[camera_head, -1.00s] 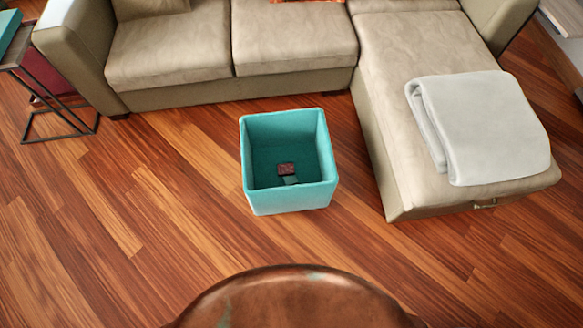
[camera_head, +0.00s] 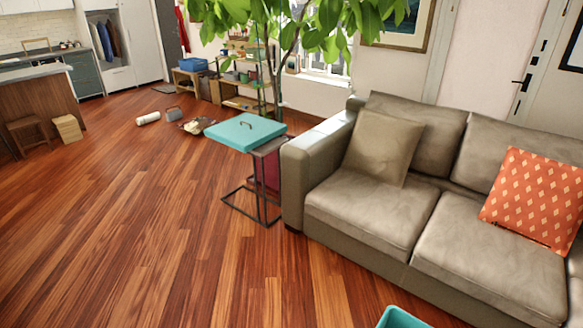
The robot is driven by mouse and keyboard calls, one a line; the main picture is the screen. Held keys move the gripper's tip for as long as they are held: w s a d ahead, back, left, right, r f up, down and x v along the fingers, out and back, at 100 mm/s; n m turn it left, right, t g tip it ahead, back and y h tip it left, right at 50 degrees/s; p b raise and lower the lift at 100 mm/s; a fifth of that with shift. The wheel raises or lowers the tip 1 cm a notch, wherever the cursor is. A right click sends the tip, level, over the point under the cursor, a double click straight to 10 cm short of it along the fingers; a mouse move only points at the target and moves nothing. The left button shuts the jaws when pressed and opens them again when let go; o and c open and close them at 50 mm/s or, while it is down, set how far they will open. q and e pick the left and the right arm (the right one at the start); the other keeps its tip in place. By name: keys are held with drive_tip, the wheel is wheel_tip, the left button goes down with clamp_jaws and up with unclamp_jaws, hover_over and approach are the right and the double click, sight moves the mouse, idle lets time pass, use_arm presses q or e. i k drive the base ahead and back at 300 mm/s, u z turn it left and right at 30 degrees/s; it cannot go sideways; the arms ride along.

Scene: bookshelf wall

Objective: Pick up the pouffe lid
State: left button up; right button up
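The pouffe lid (camera_head: 246,132) is a flat teal square with a dark handle on top. It lies on a small side table with a dark metal frame (camera_head: 262,202), left of the sofa's arm, and overhangs the table top to the left. A corner of the open teal pouffe (camera_head: 400,318) shows at the bottom edge; its inside is mostly out of frame. Neither of my grippers is in view.
A beige sofa (camera_head: 390,235) with a beige cushion and an orange patterned cushion (camera_head: 535,198) fills the right. A leafy plant stands behind the table. Several small items (camera_head: 172,115) lie on the far floor. The wooden floor left of the table is clear.

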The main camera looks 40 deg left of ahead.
sight(245, 132)
drive_tip(key=u, duration=1.7)
